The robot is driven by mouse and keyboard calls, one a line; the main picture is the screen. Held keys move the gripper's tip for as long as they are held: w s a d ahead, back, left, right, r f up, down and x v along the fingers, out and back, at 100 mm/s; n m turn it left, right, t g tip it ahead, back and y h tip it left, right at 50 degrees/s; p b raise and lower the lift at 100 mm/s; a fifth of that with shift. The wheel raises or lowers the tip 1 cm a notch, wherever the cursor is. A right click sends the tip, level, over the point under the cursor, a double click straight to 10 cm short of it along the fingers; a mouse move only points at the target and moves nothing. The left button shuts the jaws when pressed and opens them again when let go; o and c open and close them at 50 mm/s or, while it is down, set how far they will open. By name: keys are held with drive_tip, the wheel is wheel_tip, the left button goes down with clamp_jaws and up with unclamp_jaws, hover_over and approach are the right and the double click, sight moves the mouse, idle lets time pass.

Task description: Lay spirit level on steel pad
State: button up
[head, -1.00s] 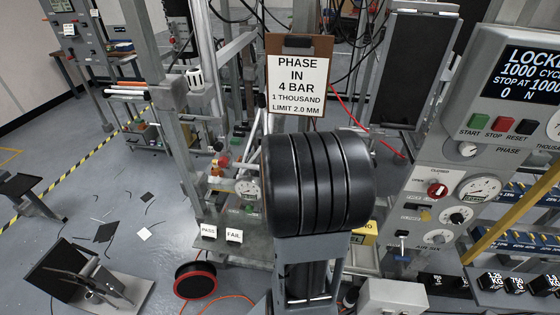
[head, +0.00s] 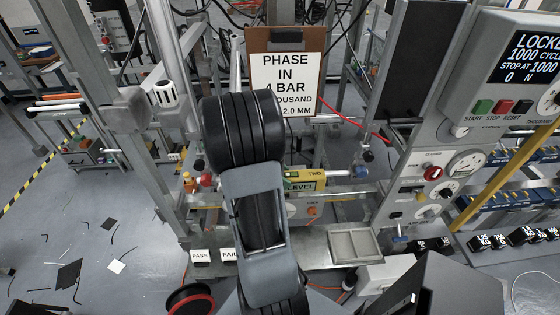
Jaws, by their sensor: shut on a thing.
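The spirit level (head: 305,181) is yellow with dark lettering that reads LEVEL. In the head view it shows just right of my arm, in front of the frame and below the clipboard; its left part is hidden behind my arm. My gripper is hidden behind my own dark elbow and grey link, so its hold on the level does not show. I cannot make out the steel pad for certain.
A shallow grey tray (head: 354,246) sits on the bench to the right. PASS (head: 200,256) and FAIL (head: 228,254) cards stand at the left. A clipboard (head: 287,72) hangs above. A control panel (head: 450,165) and frame posts flank the space.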

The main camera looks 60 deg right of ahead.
drive_tip(key=w+d, duration=0.1)
drive_tip(key=d, duration=0.1)
drive_tip(key=w+d+p, duration=0.1)
drive_tip(key=w+d, duration=0.3)
drive_tip(key=d, duration=0.1)
drive_tip(key=shift+f, duration=0.75)
drive_tip(key=shift+s, duration=0.1)
drive_tip(key=o, duration=1.1)
drive_tip(key=shift+f, duration=0.15)
drive_tip(key=shift+v, duration=3.95)
drive_tip(key=shift+s, duration=0.1)
